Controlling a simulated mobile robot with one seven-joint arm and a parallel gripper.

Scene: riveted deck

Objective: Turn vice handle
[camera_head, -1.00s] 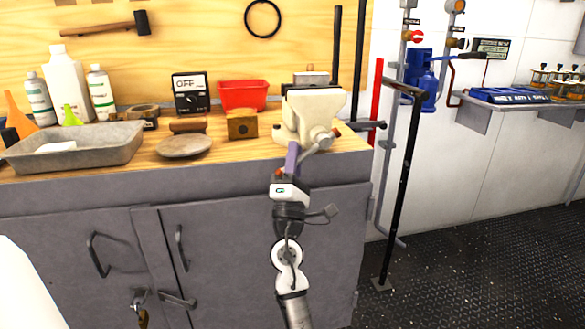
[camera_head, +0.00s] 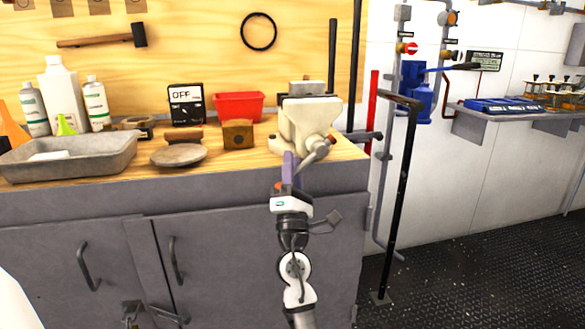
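The vice (camera_head: 308,117) is cream-coloured and stands on the right end of the wooden bench top. Its grey handle (camera_head: 316,152) slants across the front, with an orange-red tip at the upper right and its lower left end at my gripper. My gripper (camera_head: 290,164) has purple fingers pointing up in front of the bench edge, at the handle's lower end. The fingers overlap the handle in the picture. I cannot tell whether they are shut on it or only beside it.
A wooden block (camera_head: 238,134), a red bin (camera_head: 239,106) and a grey tray (camera_head: 75,157) stand left of the vice. A black post (camera_head: 403,190) rises from the floor to the right. Grey cabinet doors (camera_head: 240,255) are below; the deck at right is clear.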

